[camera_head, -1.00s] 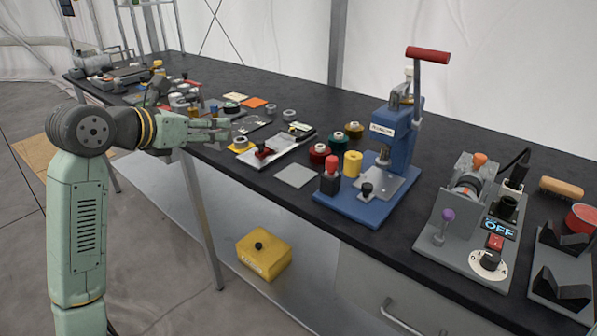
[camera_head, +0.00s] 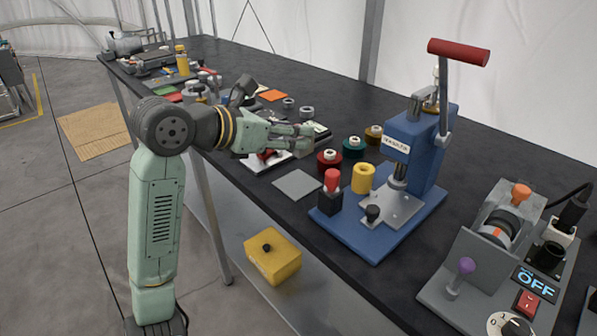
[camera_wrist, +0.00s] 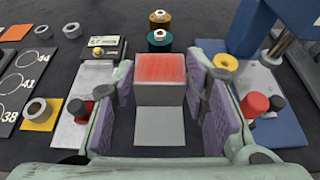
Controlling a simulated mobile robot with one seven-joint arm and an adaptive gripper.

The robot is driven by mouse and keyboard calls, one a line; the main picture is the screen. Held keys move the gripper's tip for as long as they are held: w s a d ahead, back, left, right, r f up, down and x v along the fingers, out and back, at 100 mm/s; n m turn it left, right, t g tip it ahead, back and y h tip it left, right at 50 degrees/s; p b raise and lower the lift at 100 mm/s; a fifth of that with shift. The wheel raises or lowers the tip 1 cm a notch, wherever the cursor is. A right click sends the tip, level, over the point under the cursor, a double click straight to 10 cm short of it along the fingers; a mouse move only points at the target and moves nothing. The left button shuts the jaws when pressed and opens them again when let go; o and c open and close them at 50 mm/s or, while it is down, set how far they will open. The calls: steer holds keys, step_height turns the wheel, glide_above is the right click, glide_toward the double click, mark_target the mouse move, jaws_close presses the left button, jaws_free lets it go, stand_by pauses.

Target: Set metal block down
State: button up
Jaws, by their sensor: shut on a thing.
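My gripper (camera_head: 308,140) hangs above the bench in the head view. In the wrist view, its purple-padded fingers (camera_wrist: 160,85) are shut on the metal block (camera_wrist: 160,96), a grey block with a red, brushed-looking top. The block cannot be made out in the head view, where the fingers hide it. A flat grey square plate (camera_head: 297,184) lies on the bench near the front edge; it also shows between the fingers, below the block, in the wrist view (camera_wrist: 160,128). The gap between block and plate is hard to judge.
The blue press (camera_head: 395,185) stands to the right, with a yellow spool (camera_head: 363,178) and a red-knobbed black block (camera_head: 331,192) on its near side. Red, green and brown spools (camera_head: 353,146) stand behind the plate. A grey plate with a red clamp (camera_wrist: 77,112) lies left.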

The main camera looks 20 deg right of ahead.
step_height(320, 180, down, 7)
steer(key=shift+f+p, duration=0.2)
steer(key=shift+p, duration=0.4)
steer(key=shift+f, duration=0.25)
steer(key=shift+f+b, duration=0.3)
steer(key=shift+b, duration=0.05)
steer(key=o, duration=1.3)
steer(key=shift+r, duration=0.1)
steer(key=shift+o, duration=0.2)
